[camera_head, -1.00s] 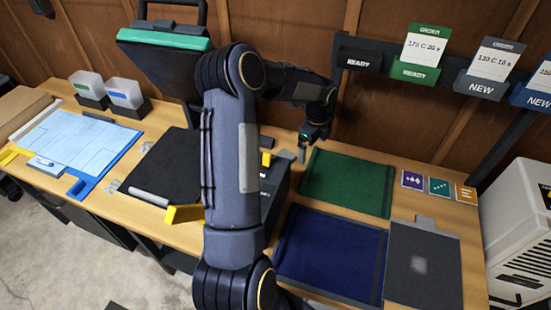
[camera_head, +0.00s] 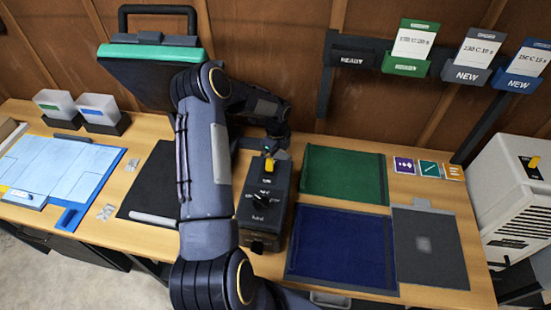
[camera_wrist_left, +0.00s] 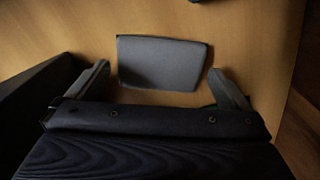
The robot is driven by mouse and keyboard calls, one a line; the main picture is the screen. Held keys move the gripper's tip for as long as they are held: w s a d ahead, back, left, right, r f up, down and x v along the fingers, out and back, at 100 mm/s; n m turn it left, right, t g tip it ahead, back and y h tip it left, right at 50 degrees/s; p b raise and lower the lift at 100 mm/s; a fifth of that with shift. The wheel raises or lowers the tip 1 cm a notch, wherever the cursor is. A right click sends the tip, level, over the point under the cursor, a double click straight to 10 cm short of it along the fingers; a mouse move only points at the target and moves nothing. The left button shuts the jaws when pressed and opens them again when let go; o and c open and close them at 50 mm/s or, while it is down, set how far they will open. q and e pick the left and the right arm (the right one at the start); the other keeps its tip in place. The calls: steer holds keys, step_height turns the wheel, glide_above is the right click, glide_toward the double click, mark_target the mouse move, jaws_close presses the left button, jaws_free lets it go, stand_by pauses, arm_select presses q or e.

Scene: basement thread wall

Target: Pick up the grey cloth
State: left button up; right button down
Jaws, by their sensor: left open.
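A small dark grey piece, which looks like the grey cloth (camera_wrist_left: 160,64), lies flat on the wooden table in the left wrist view. My left gripper (camera_wrist_left: 158,72) is open, one finger at each side of it and apart from it. In the head view my left gripper (camera_head: 271,146) is at the back of the table, behind the black control box; its fingers are mostly hidden. I cannot make out the small grey piece in the head view. My right gripper is not in view.
The black control box (camera_head: 265,205) with a yellow switch stands near the gripper. Green (camera_head: 343,175), blue (camera_head: 338,245) and grey (camera_head: 430,248) sheets lie to the right. An open press (camera_head: 150,75) stands at left. Label holders (camera_head: 404,66) hang on the wall.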

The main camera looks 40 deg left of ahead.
arm_select(q)
steer(key=shift+w+f, duration=0.1)
steer(key=shift+f, duration=0.65)
steer(key=shift+a, duration=0.2)
steer(key=c, duration=0.4)
steer(key=shift+s, duration=0.2)
steer(key=c, duration=0.4)
steer(key=shift+o, duration=0.2)
steer(key=shift+d+r, duration=0.1)
steer(key=shift+r, duration=0.15)
step_height(320, 180, up, 10)
steer(key=b, duration=0.2)
steer(key=shift+w+f, duration=0.15)
steer(key=shift+f, duration=0.05)
steer(key=o, duration=0.4)
steer(key=shift+c, duration=1.3)
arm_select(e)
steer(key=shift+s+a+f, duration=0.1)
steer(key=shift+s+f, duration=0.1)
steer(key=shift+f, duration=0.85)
